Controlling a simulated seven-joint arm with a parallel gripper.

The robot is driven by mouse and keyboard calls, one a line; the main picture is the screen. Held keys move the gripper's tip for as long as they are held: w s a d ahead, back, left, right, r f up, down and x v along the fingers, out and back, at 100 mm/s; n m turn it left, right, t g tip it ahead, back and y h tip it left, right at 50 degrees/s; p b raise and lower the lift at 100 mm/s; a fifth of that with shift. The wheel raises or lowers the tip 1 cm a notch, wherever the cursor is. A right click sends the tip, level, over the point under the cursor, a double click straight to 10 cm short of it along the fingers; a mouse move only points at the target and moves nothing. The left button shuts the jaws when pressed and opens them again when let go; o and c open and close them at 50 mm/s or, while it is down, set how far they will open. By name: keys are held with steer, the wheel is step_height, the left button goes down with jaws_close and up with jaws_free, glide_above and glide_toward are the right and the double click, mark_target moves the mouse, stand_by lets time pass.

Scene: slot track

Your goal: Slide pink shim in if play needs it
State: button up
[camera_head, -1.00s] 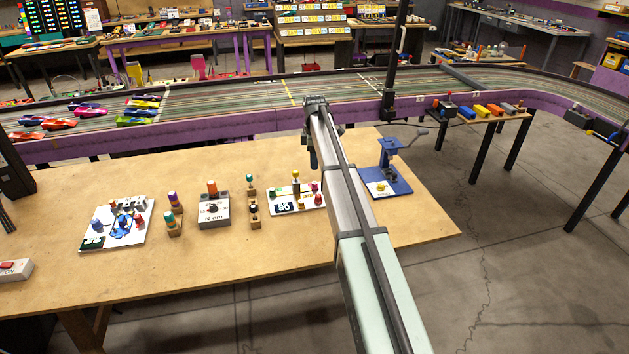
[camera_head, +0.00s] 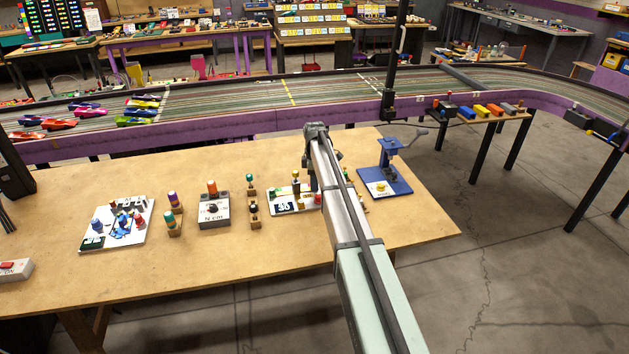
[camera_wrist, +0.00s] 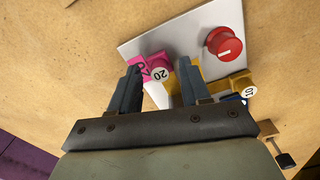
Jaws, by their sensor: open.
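In the wrist view my gripper (camera_wrist: 156,88) is open, its two fingers pointing at a white board (camera_wrist: 185,35). A pink shim (camera_wrist: 146,69) with a round white tag marked 20 lies at the board's edge, just beyond and between the fingertips. I cannot tell whether a finger touches it. A yellow piece (camera_wrist: 218,84) with a tag marked 10 lies right of the right finger. A red knob (camera_wrist: 224,43) stands on the board. In the head view the white board (camera_head: 283,207) is partly hidden behind my arm, and the pink shim is hidden.
A blue press-like stand (camera_head: 388,178) is right of the board. The front of the wooden table (camera_head: 200,285) is mostly clear.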

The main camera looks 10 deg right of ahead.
steer(key=shift+c, duration=0.4)
jaws_close()
steer(key=shift+a, duration=1.3)
steer(key=shift+o, duration=0.4)
jaws_free()
steer(key=shift+r, duration=0.1)
step_height(320, 180, up, 14)
steer(key=shift+f, duration=0.2)
